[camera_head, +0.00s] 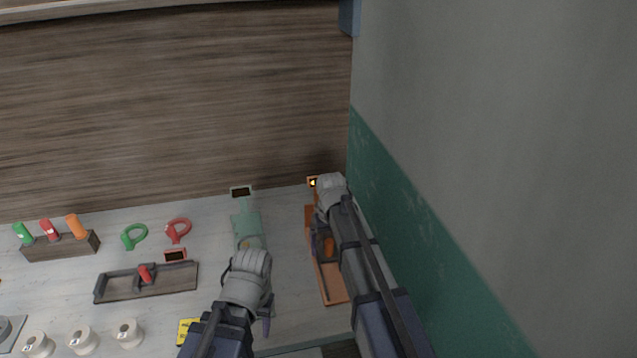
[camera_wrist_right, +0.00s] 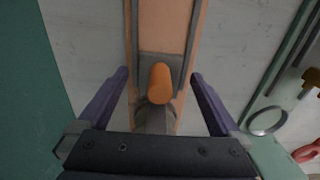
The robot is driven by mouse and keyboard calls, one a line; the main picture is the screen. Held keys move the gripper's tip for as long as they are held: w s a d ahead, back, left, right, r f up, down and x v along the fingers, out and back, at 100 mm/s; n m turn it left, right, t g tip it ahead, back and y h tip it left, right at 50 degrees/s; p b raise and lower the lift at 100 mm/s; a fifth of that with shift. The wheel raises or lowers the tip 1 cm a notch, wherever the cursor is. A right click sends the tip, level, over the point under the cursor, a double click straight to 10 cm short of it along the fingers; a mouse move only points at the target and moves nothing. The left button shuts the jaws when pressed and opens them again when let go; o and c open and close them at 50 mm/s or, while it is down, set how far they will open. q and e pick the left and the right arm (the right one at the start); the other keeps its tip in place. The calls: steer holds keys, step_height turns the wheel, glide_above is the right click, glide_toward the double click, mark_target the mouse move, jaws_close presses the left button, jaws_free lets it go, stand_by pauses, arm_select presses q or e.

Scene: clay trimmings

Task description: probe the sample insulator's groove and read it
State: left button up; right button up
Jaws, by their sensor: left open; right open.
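Several white spool-shaped insulators (camera_head: 83,340) with small dark marks stand at the lower left in the head view; I cannot tell which is the sample. An orange fixture (camera_head: 333,287) with a small lit display (camera_head: 313,182) lies at the right. Its upright orange handle (camera_wrist_right: 160,83) stands on a grey slider between the open fingers of my right gripper (camera_wrist_right: 160,74), with visible gaps on both sides. In the head view my right arm hides part of this fixture. My left gripper (camera_head: 262,310) is open, low over the table near a green fixture (camera_head: 247,224), partly covering it.
A wooden rack (camera_head: 62,247) holds green, red and orange handles. Green (camera_head: 134,237) and red (camera_head: 178,231) ring tools lie beside it. A dark tray (camera_head: 150,284) has a red handle. A yellow card (camera_head: 188,330) lies in front. A green-and-grey wall (camera_head: 440,215) stands close right.

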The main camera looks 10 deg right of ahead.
arm_select(q)
steer(key=shift+r, duration=0.1)
arm_select(e)
step_height(320, 180, up, 7)
steer(key=p, duration=0.7)
steer(key=shift+r, duration=0.1)
arm_select(q)
step_height(320, 180, up, 7)
arm_select(e)
steer(key=s+a+n, duration=0.1)
steer(key=s+a, duration=0.2)
steer(key=s, duration=0.4)
steer(key=s+a+n, duration=0.1)
steer(key=s+a, duration=0.2)
steer(key=s, duration=0.4)
steer(key=s+a+n+h, duration=0.1)
steer(key=s+a, duration=0.3)
steer(key=s, duration=0.3)
steer(key=shift+s, duration=0.35)
steer(key=shift+a, duration=0.1)
